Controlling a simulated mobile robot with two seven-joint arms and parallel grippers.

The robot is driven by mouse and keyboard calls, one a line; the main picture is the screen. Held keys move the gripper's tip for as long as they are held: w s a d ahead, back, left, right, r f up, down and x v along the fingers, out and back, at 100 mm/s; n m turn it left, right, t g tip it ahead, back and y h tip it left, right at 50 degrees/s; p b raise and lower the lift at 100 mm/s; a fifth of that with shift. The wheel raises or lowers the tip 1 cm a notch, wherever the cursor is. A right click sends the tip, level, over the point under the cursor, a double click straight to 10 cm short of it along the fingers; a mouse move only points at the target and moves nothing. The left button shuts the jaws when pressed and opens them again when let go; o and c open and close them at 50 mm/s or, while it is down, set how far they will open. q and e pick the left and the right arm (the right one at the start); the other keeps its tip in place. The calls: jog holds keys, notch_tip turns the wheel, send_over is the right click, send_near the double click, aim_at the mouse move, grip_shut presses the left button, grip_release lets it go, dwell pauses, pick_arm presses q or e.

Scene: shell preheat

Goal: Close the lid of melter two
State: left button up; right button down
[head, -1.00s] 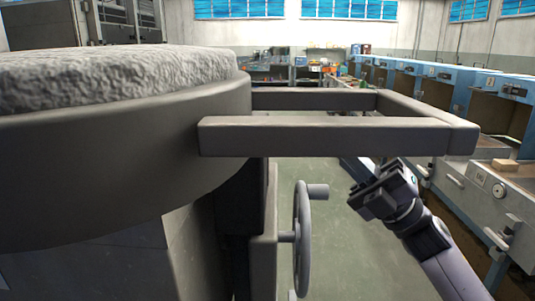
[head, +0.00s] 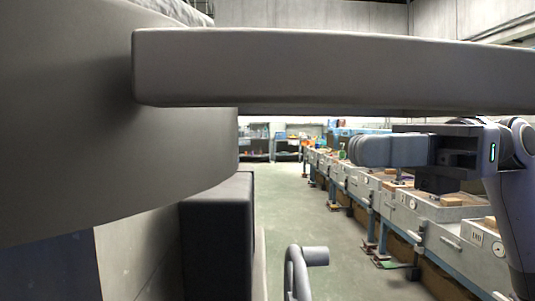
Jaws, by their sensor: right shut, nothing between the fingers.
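The grey round lid (head: 90,110) of a melter fills the left of the head view, very close. A strip of its rough pale top layer (head: 182,10) shows at the upper left edge. The lid's thick grey handle bar (head: 320,68) runs from the rim across to the right edge of the picture. My right gripper (head: 362,151) is shut and empty, its fingers pointing left. It appears just below the handle bar in the picture; I cannot tell whether it touches the bar. The melter's number is not visible. My left gripper is not in view.
Below the lid are the pale melter body (head: 140,255) and a dark box (head: 218,235). A handwheel (head: 298,272) stands out at the bottom. A row of benches (head: 450,245) lines the right side. Open floor (head: 285,205) lies between.

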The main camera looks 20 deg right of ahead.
jog(key=a+p, duration=0.1)
jog(key=a, duration=1)
jog(key=shift+w, duration=0.15)
jog(key=shift+a, duration=0.2)
